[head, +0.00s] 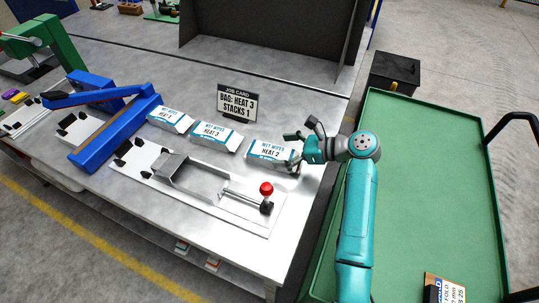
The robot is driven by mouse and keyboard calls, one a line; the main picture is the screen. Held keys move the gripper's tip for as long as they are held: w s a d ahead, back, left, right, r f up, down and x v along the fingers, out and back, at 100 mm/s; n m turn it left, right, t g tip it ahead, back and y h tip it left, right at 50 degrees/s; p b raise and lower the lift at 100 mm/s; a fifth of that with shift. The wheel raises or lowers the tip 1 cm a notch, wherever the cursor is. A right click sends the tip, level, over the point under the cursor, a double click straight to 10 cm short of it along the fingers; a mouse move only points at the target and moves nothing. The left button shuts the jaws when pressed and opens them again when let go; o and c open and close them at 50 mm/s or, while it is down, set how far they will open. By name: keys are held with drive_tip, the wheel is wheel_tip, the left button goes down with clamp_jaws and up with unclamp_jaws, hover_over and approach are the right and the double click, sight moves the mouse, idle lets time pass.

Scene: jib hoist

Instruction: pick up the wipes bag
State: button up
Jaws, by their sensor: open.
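Three white and blue wipes bags lie in a row on the grey workbench. The left bag (170,119) has a label too small to read surely. The middle bag (217,136) reads "WET WIPES HEAT 3". The right bag (270,151) reads "WET WIPES HEAT 2". A job card (236,103) behind them reads "BAG: HEAT 3 STACKS 1". My gripper (296,148) is open at the right end of the HEAT 2 bag and hides part of that end. I cannot tell whether it touches the bag.
A metal fixture with a channel (190,177) and a red-knobbed lever (266,189) stands in front of the bags. A blue press (110,125) is at left. A green cart (420,180) and a black bin (395,72) are at right.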

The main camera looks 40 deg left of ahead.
sight(269, 152)
drive_tip(key=x, duration=0.4)
drive_tip(key=shift+s+a+f, duration=0.1)
drive_tip(key=shift+s+f, duration=0.05)
drive_tip(key=shift+f, duration=0.1)
drive_tip(key=c, duration=1.2)
wheel_tip(269, 152, up, 10)
